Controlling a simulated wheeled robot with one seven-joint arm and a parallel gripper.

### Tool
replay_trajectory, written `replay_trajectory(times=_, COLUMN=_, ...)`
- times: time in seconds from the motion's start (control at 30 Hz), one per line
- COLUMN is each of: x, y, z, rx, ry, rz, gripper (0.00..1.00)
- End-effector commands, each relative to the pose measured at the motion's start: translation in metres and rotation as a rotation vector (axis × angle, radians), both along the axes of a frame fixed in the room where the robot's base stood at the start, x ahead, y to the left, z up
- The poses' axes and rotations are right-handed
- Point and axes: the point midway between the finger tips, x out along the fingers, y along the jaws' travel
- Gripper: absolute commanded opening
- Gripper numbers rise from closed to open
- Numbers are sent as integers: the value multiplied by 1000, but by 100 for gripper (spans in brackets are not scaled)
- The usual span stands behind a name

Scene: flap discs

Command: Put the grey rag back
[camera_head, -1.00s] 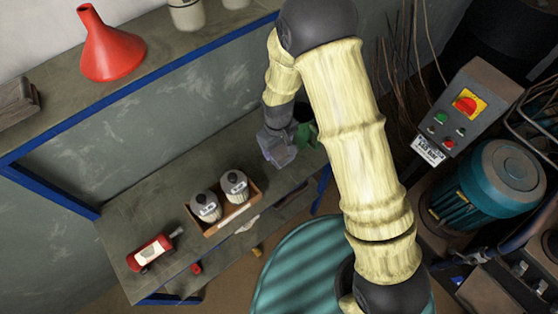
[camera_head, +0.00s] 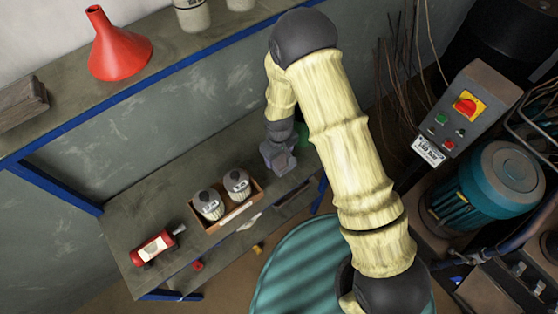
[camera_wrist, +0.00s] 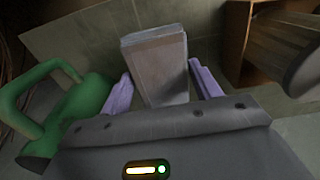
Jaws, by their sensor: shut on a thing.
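The grey rag (camera_wrist: 156,62) looks like a folded, block-shaped grey piece in the wrist view. It stands between the two lilac fingers of my gripper (camera_wrist: 160,88), which is shut on it. In the head view my gripper (camera_head: 281,158) is over the right part of the workbench (camera_head: 160,205), and the rag cannot be made out there. Whether the rag touches the bench is not clear.
A green can (camera_wrist: 85,98) with a loop handle stands close beside my gripper, mostly hidden in the head view. On the other side is an open wooden box (camera_head: 232,214) with two lidded containers. A red bottle (camera_head: 155,247) lies further left. Bare bench lies behind the box.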

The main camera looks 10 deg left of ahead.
Motion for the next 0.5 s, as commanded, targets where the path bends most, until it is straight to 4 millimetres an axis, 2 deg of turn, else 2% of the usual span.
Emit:
replay_trajectory(times=0.17, x=-1, y=0, z=-6, rx=-2, ry=3, rz=0, gripper=42)
replay_trajectory(times=0.4, x=-1, y=0, z=-35, rx=-2, ry=3, rz=0, gripper=42)
replay_trajectory(times=0.5, x=0, y=0, z=-41, rx=-1, ry=1, rz=0, gripper=42)
